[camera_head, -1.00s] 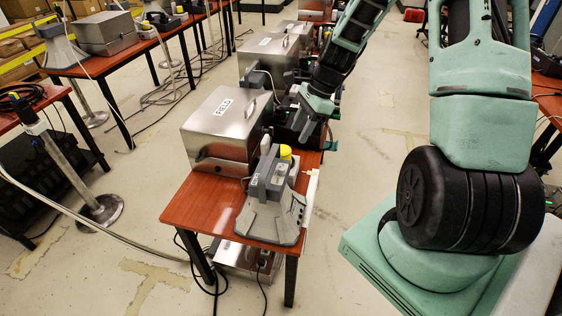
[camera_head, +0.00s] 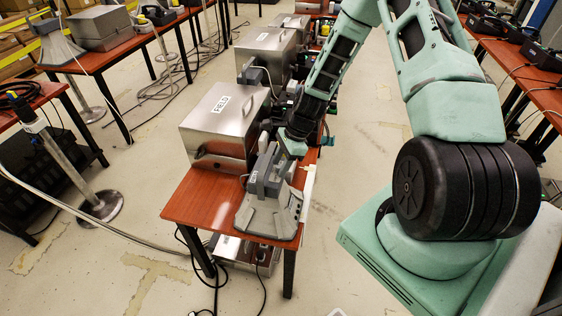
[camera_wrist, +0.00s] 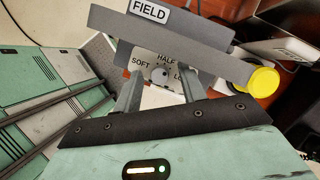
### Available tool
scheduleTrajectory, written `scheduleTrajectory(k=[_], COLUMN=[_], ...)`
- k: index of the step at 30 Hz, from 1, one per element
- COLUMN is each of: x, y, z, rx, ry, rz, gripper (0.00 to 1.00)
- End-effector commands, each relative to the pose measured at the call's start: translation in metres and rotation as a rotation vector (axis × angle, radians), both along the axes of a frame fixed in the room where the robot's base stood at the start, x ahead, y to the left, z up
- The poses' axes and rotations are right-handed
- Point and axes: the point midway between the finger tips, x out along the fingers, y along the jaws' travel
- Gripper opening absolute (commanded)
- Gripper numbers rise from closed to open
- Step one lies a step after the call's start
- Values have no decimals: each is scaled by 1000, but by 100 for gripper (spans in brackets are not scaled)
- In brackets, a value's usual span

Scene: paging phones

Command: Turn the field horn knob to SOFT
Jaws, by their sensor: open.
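The grey field horn (camera_head: 268,215) stands on the near end of the red-brown table (camera_head: 195,205). I cannot tell where the knob points. My gripper (camera_wrist: 160,88) is open, with one finger on each side of the knob in the picture; contact is not clear. In the head view my gripper (camera_head: 288,145) is just behind the horn.
A shiny metal box (camera_head: 222,120) labelled FIELD stands close behind the horn, with more metal boxes (camera_head: 270,55) farther back. Cables hang at the table's near end. Another table with phones (camera_head: 530,55) is at right. Open floor lies between.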

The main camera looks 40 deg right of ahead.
Motion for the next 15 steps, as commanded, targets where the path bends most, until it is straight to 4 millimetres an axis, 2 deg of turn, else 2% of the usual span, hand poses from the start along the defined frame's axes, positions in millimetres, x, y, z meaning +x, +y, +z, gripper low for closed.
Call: scheduleTrajectory(k=[6,10,11,15], x=[0,0,0,0], y=[0,0,0,0], z=[0,0,0,0], rx=[0,0,0,0], ry=[0,0,0,1], rz=[0,0,0,1], gripper=[41,5,0,0])
